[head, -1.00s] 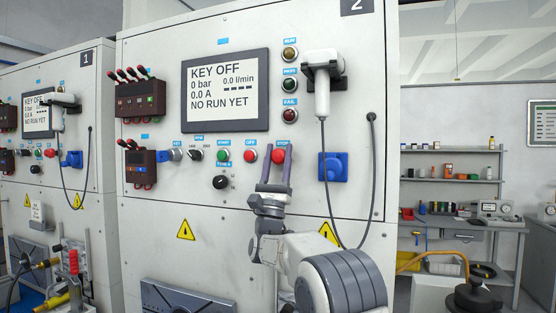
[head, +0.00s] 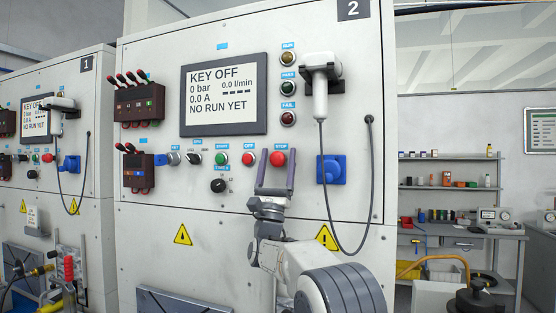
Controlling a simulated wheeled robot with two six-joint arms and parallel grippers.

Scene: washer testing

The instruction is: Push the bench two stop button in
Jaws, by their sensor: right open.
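Bench two (head: 340,205) is the tall light grey cabinet marked 2. Its red stop button (head: 280,159) sits under a blue STOP label, in the row below the screen. A red OFF button (head: 248,158) and a green START button (head: 222,158) are to its left. My right gripper (head: 277,158) points up at the panel with two dark fingers spread apart, empty. The fingertips show on either side of the stop button, the right one close to its edge. I cannot tell how far they are from the panel. My left gripper is not in view.
The screen (head: 224,93) reads KEY OFF. To the right are a blue socket (head: 332,169), a white handheld device (head: 320,85) and a hanging cable (head: 371,175). Bench one (head: 85,75) stands at left. A shelf and workbench (head: 470,232) are at back right.

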